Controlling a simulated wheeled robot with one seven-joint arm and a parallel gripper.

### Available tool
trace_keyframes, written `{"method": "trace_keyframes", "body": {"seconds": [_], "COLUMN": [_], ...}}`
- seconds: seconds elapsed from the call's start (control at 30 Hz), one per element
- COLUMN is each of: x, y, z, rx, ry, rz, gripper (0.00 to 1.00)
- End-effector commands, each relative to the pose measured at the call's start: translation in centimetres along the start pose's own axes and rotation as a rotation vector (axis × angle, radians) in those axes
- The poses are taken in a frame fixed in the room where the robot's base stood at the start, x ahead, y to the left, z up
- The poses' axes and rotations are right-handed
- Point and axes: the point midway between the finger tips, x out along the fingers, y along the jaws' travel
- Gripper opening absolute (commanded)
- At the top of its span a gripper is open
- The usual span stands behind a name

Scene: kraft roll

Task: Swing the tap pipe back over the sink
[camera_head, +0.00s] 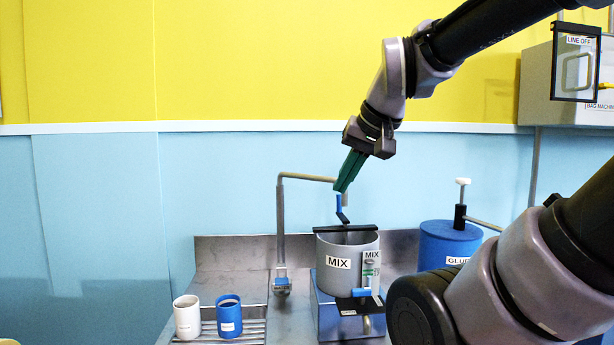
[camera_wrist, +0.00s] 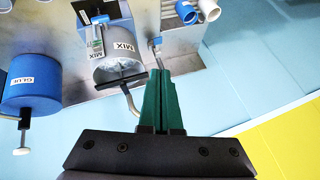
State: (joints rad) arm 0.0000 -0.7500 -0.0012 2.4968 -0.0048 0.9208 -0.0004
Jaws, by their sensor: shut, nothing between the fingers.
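The tap pipe (camera_head: 280,215) is a grey pipe that rises from the steel bench and bends right at the top. Its upper arm reaches toward the grey MIX pot (camera_head: 334,280). A blue piece (camera_head: 338,204) hangs just below my fingertips, above the pot. My gripper (camera_head: 343,188) has green fingers, shut and empty, at the right end of the pipe's upper arm. I cannot tell whether they touch it. In the wrist view the fingers (camera_wrist: 158,72) point at the bench beside the MIX pot (camera_wrist: 120,65) and hide part of the pipe. I cannot make out a sink basin.
A white cup (camera_head: 187,318) and a blue cup (camera_head: 229,318) stand on a slatted rack at the left front. The blue GLUE drum (camera_head: 447,243) stands right of the pot. A grey cabinet (camera_head: 538,85) is at the upper right. The space left of the pipe looks clear.

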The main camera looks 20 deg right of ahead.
Motion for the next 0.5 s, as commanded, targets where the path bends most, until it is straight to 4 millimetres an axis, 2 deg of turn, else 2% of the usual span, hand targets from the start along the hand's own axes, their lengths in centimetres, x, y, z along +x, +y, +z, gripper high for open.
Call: {"method": "trace_keyframes", "body": {"seconds": [0.33,0.37,0.4,0.5], "x": [0.00,0.00,-0.01,-0.11], "y": [0.00,0.00,-0.02,-0.31], "z": [0.00,0.00,-0.05,-0.79], "rx": [0.000,0.000,-0.002,-0.026], "ry": [0.000,0.000,0.000,-0.010], "rz": [0.000,0.000,0.001,0.011], "gripper": [0.00,0.08,0.23,0.55]}}
